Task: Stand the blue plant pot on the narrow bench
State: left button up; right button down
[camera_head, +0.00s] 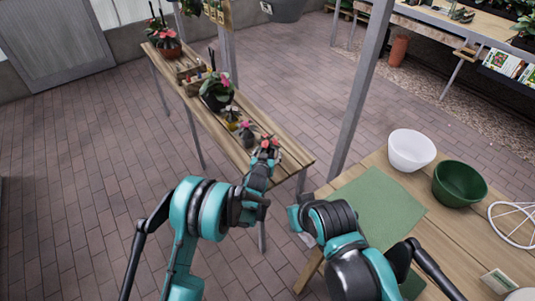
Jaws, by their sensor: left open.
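The narrow bench (292,158) is a long wooden bench running from the upper left to the middle, with small plants along it. My left gripper (265,157) is open at its near end. A small plant with red flowers (269,142) shows right at the fingertips; its base is hidden, and I cannot tell whether they touch it. Behind it stands a small dark pot (248,138) with a pink flower, perhaps blue-grey. No pot is clearly blue. My right arm reaches over the front table; its fingers do not show.
A dark pot with a pink-flowered plant (217,98) and a wooden crate (193,84) stand farther along the bench. The front table (450,225) holds a green mat (375,208), a white bowl (411,151) and a green bowl (459,185). A metal post (362,88) rises behind it.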

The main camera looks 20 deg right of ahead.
pick_arm(q)
jog(key=p+v, duration=0.3)
jog(key=v, duration=0.8)
jog(key=shift+r+p, duration=0.15)
jog(key=shift+p, duration=0.2)
jog(key=s+a+r+n+g+y, duration=0.1)
jog(key=s+a+r+n+y, duration=0.15)
jog(key=a+r, duration=0.7)
jog(key=s+a+r+n+g+y, duration=0.15)
jog(key=s+a+r, duration=0.25)
jog(key=a+r, duration=0.55)
jog(key=s+a+f+g+y, duration=0.1)
jog(key=s+a, duration=0.6)
jog(key=s, duration=0.3)
jog(key=s+a+f+n+g, duration=0.1)
jog(key=s+a+g, duration=0.1)
jog(key=s+a, duration=0.6)
jog(key=s, duration=0.3)
jog(key=shift+s+y, duration=0.15)
jog(key=shift+y, duration=0.25)
